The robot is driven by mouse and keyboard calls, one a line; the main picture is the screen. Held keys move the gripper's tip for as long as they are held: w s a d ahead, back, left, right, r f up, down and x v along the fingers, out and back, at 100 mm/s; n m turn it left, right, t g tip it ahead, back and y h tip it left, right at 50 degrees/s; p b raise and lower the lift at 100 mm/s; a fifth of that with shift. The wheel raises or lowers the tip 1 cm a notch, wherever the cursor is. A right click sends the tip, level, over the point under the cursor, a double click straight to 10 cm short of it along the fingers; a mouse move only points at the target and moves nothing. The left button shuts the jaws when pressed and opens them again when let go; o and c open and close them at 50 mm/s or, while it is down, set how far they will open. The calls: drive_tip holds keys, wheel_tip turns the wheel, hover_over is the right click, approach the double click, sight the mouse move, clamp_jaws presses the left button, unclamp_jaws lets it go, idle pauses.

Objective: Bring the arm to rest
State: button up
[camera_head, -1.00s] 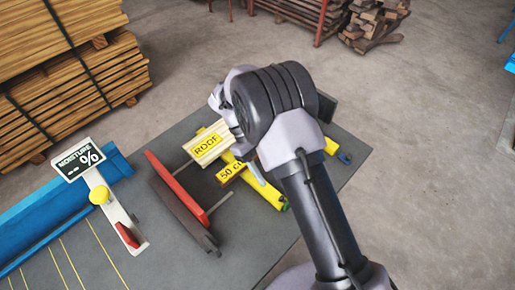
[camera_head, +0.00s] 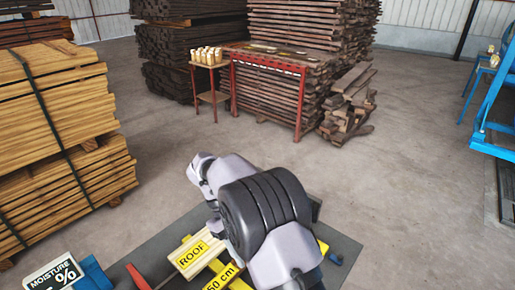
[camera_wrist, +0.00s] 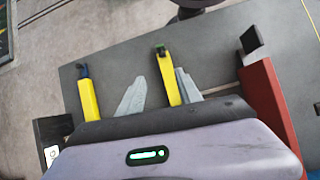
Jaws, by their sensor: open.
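My arm (camera_head: 262,215) is bent over the grey worktable in the head view. My gripper's fingers are hidden there behind the arm. In the wrist view my gripper (camera_wrist: 160,92) is open, its two grey fingers spread above the table. A yellow bar (camera_wrist: 172,77) shows between the fingers, nearer the right one; I cannot tell whether it touches. Another yellow bar (camera_wrist: 88,98) lies left of the fingers. A red bar with a black end (camera_wrist: 266,100) is to the right.
The worktable (camera_head: 345,250) bears a block marked ROOF (camera_head: 190,256) and a yellow piece marked 50 cm (camera_head: 218,278). A moisture sign (camera_head: 55,275) stands at the lower left. Timber stacks (camera_head: 60,120) stand left; a blue frame (camera_head: 495,100) stands right. Open floor lies between.

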drive_tip(key=s+d+r+m+t+y+b, duration=0.4)
drive_tip(key=s+d+r+m+y, duration=0.15)
drive_tip(key=d+r, duration=0.55)
drive_tip(key=s+d+m+t+y+b, duration=0.1)
drive_tip(key=s+d+m+t+b, duration=0.2)
drive_tip(key=s, duration=1.1)
drive_tip(key=d+m+t, duration=0.1)
drive_tip(key=m+t, duration=0.2)
drive_tip(key=m, duration=0.2)
drive_tip(key=shift+d+r, duration=0.15)
drive_tip(key=shift+r, duration=0.1)
drive_tip(key=shift+y, duration=0.25)
